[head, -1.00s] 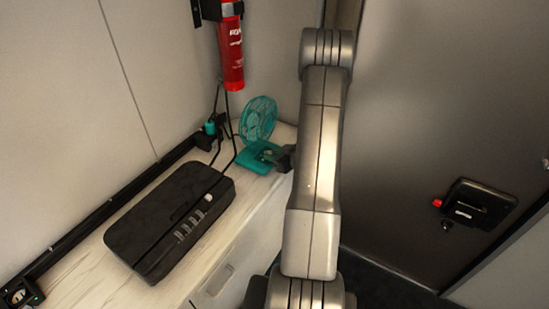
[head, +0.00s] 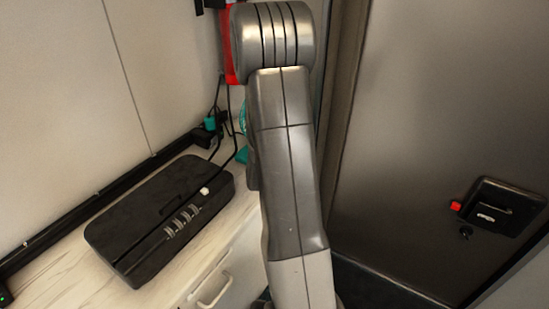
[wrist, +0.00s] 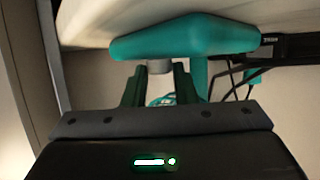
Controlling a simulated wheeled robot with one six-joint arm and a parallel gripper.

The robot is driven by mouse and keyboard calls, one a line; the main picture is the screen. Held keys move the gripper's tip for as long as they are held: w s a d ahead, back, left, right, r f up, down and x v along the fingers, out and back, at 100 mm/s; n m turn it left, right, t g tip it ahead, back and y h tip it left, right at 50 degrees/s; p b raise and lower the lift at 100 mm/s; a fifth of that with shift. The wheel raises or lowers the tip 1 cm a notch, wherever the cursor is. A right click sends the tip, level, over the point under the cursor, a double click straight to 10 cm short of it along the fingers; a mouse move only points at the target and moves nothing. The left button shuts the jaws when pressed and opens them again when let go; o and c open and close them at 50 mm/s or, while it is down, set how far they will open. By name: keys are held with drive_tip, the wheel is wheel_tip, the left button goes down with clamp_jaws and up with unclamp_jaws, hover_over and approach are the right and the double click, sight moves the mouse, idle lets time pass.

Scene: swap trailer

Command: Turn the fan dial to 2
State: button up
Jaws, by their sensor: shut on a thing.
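The teal fan (head: 241,155) stands on the counter, and in the head view my arm hides all but a sliver of it. In the wrist view its teal base (wrist: 185,38) shows upside down near the top. A small grey dial (wrist: 159,67) sticks out from the base. My gripper (wrist: 158,72) has a dark finger on each side of the dial and is shut on it. The dial's numbers and pointer cannot be read. My gripper is hidden behind the arm in the head view.
A black case (head: 150,225) lies on the pale counter (head: 60,275), left of my arm. Cables (head: 226,125) run behind it. A red fire extinguisher (head: 228,50) on the wall is mostly hidden by my arm. A grey door (head: 430,130) stands at right.

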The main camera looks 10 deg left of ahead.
drive_tip(key=shift+a+r+m+t+h, duration=0.15)
drive_tip(key=shift+m+t+h, duration=0.25)
drive_tip(key=shift+m+h, duration=0.4)
drive_tip(key=o, duration=1)
drive_tip(key=v, duration=1.3)
drive_tip(key=shift+s+r+p, duration=0.15)
drive_tip(key=shift+s+p, duration=0.2)
drive_tip(key=shift+p, duration=0.1)
drive_tip(key=shift+w, duration=0.1)
drive_tip(key=b+x, duration=0.1)
drive_tip(key=x, duration=1.2)
drive_tip(key=shift+w+f, duration=0.3)
